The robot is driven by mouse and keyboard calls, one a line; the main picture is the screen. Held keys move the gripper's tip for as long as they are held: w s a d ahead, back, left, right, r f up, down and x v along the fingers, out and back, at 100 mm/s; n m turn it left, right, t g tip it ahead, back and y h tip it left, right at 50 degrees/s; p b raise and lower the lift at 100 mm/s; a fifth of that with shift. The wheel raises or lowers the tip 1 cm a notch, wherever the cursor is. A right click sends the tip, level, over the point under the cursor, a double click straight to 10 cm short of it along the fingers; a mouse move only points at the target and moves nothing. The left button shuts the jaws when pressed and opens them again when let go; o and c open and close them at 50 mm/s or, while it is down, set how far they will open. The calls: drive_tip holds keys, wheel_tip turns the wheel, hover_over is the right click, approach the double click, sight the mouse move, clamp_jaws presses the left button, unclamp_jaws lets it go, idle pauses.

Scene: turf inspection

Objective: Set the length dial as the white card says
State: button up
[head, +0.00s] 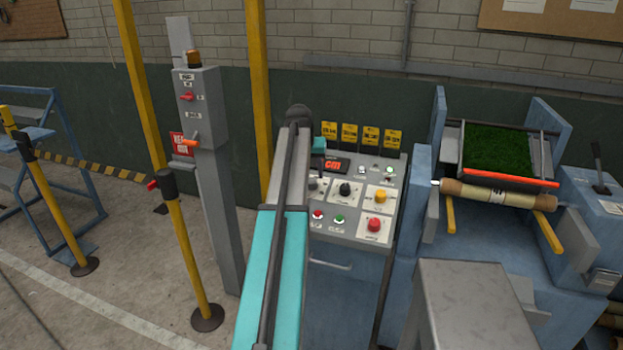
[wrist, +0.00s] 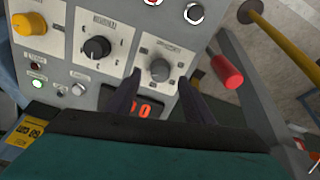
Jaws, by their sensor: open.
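A grey dial (wrist: 159,70) sits on a white plate on the sloped control panel (head: 348,240). My open gripper (wrist: 159,77) has one dark finger on each side of this dial; whether they touch it cannot be told. A black dial (wrist: 97,48) is beside it, also visible in the head view (head: 345,189). A display with red characters (wrist: 146,108) is partly covered by my gripper; in the head view the display (head: 333,165) shows "cm". Dial labels are too small to read. I cannot tell which paper is the white card.
A yellow knob (head: 380,196), a red button (head: 375,224) and small lamps share the panel. Yellow tags (head: 349,133) stand along its top. A grey post (head: 213,180) with switches and yellow barrier posts (head: 188,250) are left. A machine bearing turf (head: 495,150) stands right.

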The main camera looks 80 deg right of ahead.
sight(311, 181)
drive_tip(key=shift+p+x, duration=0.45)
drive_tip(key=shift+x, duration=1.85)
drive_tip(key=c, duration=1)
